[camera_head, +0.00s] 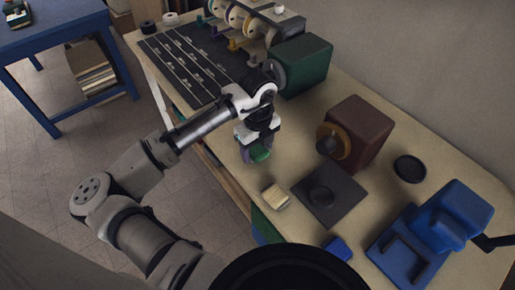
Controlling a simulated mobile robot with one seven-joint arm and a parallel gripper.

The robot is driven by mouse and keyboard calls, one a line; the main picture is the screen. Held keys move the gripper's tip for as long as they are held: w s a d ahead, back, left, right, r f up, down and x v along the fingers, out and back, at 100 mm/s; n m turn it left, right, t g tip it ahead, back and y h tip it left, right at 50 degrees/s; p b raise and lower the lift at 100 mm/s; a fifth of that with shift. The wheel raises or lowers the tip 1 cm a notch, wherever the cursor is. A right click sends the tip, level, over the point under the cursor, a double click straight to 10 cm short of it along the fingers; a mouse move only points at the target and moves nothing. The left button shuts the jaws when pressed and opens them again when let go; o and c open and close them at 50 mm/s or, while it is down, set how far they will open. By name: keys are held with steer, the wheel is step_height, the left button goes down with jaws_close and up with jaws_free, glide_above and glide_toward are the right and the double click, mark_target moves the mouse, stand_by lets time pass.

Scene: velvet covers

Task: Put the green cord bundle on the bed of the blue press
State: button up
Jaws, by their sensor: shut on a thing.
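My gripper (257,154) points down over the front edge of the workbench, left of centre. It is shut on a green thing (260,154), which looks like the green cord bundle; its full shape is partly hidden by the fingers. The blue press (447,222) stands at the lower right, with a dark L-shaped piece on its flat blue bed (402,262) and a dark handle at its right. My gripper is well to the left of the press.
Between my gripper and the press are a pale block (274,196), a dark square plate (345,203), a brown box with a yellow ring (363,130), a black dish (409,168) and a small blue block (338,247). A green machine (304,63) stands behind.

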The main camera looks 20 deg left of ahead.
mark_target(258, 150)
steer(key=shift+f, duration=0.7)
steer(key=shift+f, duration=0.2)
steer(key=o, duration=1)
steer(key=shift+r, duration=0.1)
step_height(258, 150, up, 12)
steer(key=b, duration=0.2)
steer(key=shift+r, duration=0.15)
